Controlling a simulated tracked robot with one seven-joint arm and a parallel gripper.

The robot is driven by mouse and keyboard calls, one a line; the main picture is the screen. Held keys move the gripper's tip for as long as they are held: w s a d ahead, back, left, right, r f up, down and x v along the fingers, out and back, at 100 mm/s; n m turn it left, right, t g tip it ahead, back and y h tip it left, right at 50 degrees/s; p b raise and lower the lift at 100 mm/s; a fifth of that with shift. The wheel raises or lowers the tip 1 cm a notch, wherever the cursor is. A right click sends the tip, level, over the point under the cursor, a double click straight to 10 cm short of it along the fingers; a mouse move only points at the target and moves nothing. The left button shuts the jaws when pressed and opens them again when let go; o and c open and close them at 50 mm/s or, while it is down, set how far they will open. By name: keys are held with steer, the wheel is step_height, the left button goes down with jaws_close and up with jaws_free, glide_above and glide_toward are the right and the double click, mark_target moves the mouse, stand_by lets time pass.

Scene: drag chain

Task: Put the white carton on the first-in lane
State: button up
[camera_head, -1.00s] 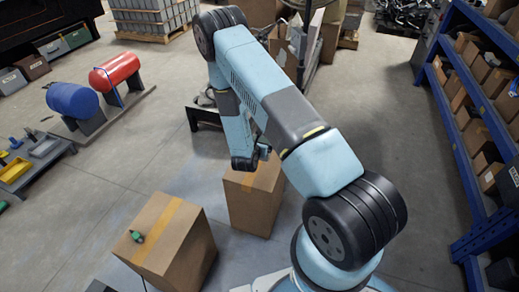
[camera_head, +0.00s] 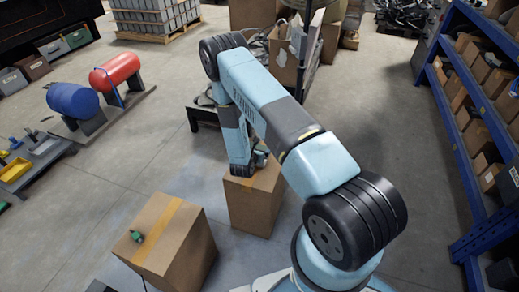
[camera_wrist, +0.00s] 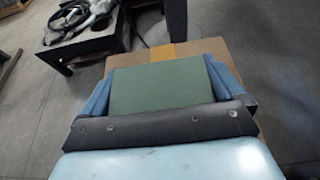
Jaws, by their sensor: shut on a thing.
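In the wrist view, my gripper (camera_wrist: 165,80) has its two blue fingers on either side of a green block-like thing (camera_wrist: 158,87) and is shut on it. Below it is the top of a brown cardboard box (camera_wrist: 200,48) with a tape strip. In the head view, my gripper (camera_head: 261,158) is low at the top of the right-hand brown box (camera_head: 252,205), largely hidden by my arm; whether the held thing touches the box I cannot tell. I make out no white carton and no marked first-in lane.
A dark low stand (camera_head: 200,112) is behind. Blue shelving (camera_head: 462,140) lines the right. Blue (camera_head: 72,100) and red (camera_head: 115,72) tanks stand left. Floor between is clear.

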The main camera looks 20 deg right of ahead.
steer(key=o, duration=0.9)
